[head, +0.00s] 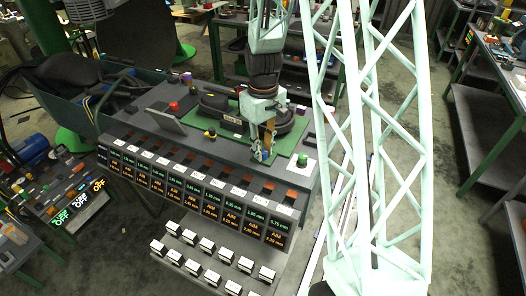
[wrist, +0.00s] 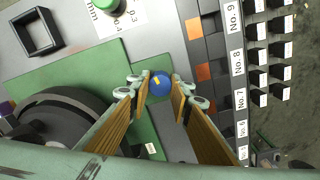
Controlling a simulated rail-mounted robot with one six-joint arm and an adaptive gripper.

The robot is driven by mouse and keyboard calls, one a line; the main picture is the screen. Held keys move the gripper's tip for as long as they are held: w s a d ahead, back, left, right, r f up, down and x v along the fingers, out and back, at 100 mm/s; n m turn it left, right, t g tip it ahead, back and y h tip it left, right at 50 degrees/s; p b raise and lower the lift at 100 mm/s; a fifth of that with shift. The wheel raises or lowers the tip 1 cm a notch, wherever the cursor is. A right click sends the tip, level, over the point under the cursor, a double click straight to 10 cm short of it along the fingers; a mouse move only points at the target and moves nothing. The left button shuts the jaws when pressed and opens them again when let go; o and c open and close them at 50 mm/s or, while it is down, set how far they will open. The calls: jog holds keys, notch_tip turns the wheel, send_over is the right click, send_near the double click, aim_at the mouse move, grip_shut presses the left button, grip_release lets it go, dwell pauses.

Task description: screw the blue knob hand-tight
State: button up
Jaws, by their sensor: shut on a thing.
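The blue knob (wrist: 159,84) is a round blue cap with a small yellow mark, above the green plate near its edge. In the wrist view it sits between the tips of my gripper (wrist: 160,90), whose tan fingers are shut on it from both sides. In the head view my gripper (head: 264,153) points down at the front of the green plate (head: 232,141).
A black round part (wrist: 60,125) lies left of my fingers on the plate. A green button (head: 302,159) is to the right in the head view, and a red knob (head: 173,105) at the back left. Numbered slots with dark and orange blocks (wrist: 203,72) run along the front edge.

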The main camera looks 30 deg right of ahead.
aim_at(263, 151)
jog(key=m, duration=0.4)
jog(key=shift+b, duration=0.3)
jog(key=shift+m, duration=2.1)
jog(key=o, duration=0.8)
jog(key=shift+o, duration=0.2)
notch_tip(263, 151, up, 12)
